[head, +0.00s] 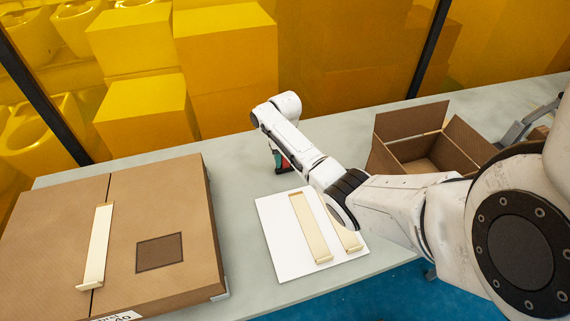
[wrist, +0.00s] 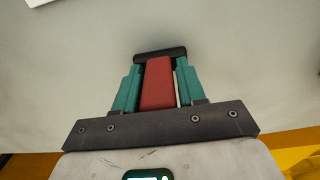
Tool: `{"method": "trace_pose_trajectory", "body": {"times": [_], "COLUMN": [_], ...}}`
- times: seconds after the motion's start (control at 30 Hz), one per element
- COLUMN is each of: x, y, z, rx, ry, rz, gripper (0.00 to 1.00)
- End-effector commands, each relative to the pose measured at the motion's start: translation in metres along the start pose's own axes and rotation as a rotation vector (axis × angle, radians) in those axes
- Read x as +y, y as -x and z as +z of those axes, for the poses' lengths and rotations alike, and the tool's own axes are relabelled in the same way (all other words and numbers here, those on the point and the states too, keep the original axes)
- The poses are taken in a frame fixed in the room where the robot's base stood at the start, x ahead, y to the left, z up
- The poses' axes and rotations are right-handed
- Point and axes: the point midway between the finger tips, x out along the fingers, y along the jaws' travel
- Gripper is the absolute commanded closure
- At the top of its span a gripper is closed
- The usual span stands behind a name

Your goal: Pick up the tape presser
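The tape presser (wrist: 158,84) looks like a red block with a dark bar at its far end. In the wrist view it lies between the two teal fingers of my gripper (wrist: 159,78). A thin light gap shows between the red block and the right finger, so the fingers look open around it. In the head view my gripper (head: 280,160) points down at the grey table behind the white board, and a bit of the red presser (head: 285,161) shows by the fingers. My arm hides part of this. I cannot tell whether the presser touches the table.
A closed cardboard box (head: 150,220) with a cream strip (head: 97,245) on top is at the left. A white board (head: 277,240) bears two cream strips (head: 310,230). An open cardboard box (head: 400,165) stands at the right. Yellow see-through panels (head: 340,60) stand behind the table (head: 235,165).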

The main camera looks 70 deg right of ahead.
Motion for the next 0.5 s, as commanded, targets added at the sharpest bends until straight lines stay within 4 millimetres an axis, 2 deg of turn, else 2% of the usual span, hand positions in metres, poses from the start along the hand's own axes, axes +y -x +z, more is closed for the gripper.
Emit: {"method": "trace_pose_trajectory", "body": {"times": [0.03,0.4,0.5], "x": [0.0000,0.0000,0.0000], "y": [0.0001,0.0003,0.0008], "z": [0.0000,0.0000,-0.0004], "rx": [0.000,0.000,0.001], "ry": [0.000,0.000,0.000], "rz": [0.000,0.000,0.000], "gripper": [0.65,1.00,1.00]}}
